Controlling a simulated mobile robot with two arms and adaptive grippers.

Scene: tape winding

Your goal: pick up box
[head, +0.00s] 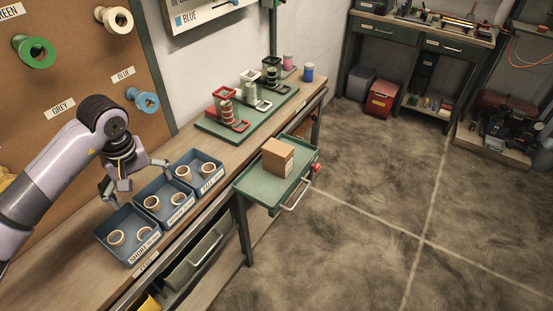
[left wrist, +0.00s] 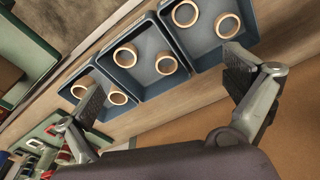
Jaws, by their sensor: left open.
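A brown cardboard box (head: 278,157) stands upright on a green tray-topped cart (head: 258,188) beside the workbench. My left gripper (head: 138,182) is open and empty above the blue bins, well to the left of the box and apart from it. In the left wrist view its two spread fingers (left wrist: 165,92) have only bins and bench between them. A brown patch at the left edge of that view may be the box, but I cannot tell. My right gripper does not show.
Three blue bins (head: 118,255) with tape rings line the wooden bench (head: 227,149). A green board (head: 213,130) with tape dispensers lies farther along. The pegboard (head: 70,75) holds coloured spools. The cart has a handle (head: 297,195) at its front. Floor to the right is clear.

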